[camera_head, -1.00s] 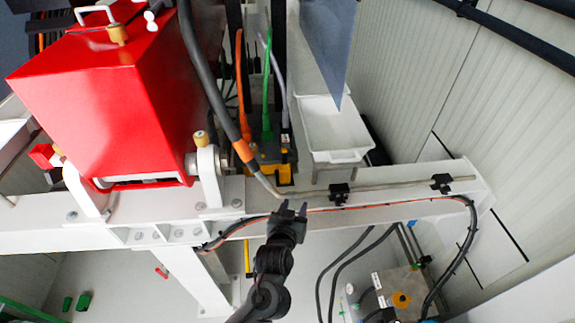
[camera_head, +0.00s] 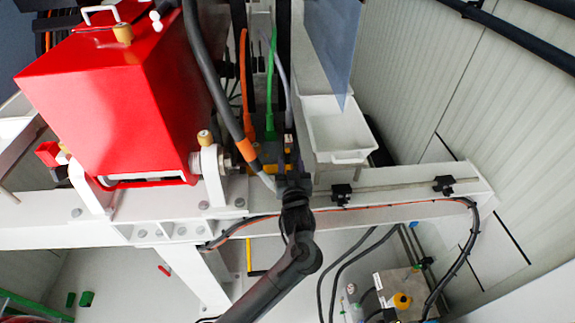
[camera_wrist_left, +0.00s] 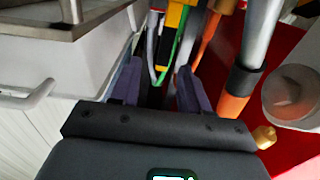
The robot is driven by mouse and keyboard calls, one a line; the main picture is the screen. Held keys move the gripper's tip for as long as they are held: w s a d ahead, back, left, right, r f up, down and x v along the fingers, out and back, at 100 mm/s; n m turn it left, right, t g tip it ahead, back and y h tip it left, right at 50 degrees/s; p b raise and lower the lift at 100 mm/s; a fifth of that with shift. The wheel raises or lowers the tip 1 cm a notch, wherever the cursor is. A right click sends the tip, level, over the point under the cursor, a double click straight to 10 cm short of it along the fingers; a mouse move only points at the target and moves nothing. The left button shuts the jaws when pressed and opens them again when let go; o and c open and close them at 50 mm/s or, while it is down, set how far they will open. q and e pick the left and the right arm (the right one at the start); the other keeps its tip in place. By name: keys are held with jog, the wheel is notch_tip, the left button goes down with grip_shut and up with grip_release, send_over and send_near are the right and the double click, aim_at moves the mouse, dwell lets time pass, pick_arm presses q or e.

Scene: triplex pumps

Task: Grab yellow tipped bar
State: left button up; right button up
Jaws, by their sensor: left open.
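My left gripper (camera_head: 290,172) reaches over the white beam; it is open, with nothing between its fingers. In the left wrist view its two purple fingers (camera_wrist_left: 158,82) stand apart, pointing toward cables and a yellow block. I cannot tell for sure which thing is the yellow tipped bar. A yellow-and-black block (camera_head: 265,168) lies just left of the gripper, partly hidden; a yellow part (camera_wrist_left: 176,14) also shows in the left wrist view. A thin upright yellow bar (camera_head: 249,255) shows below the beam. My right gripper is not in view.
A red pump housing (camera_head: 110,100) stands at left. A thick dark hose with an orange band (camera_head: 244,148) runs close to the gripper's left. A white bin (camera_head: 337,128) is at right. Green (camera_head: 271,85) and orange (camera_head: 243,85) cables hang behind. The white beam (camera_head: 400,212) crosses below.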

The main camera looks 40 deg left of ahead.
aim_at(288, 155)
pick_arm(q)
jog(key=shift+f+x, duration=0.2)
jog(key=shift+x, duration=2.3)
jog(key=shift+s+a, duration=0.1)
jog(key=shift+s, duration=0.1)
grip_shut()
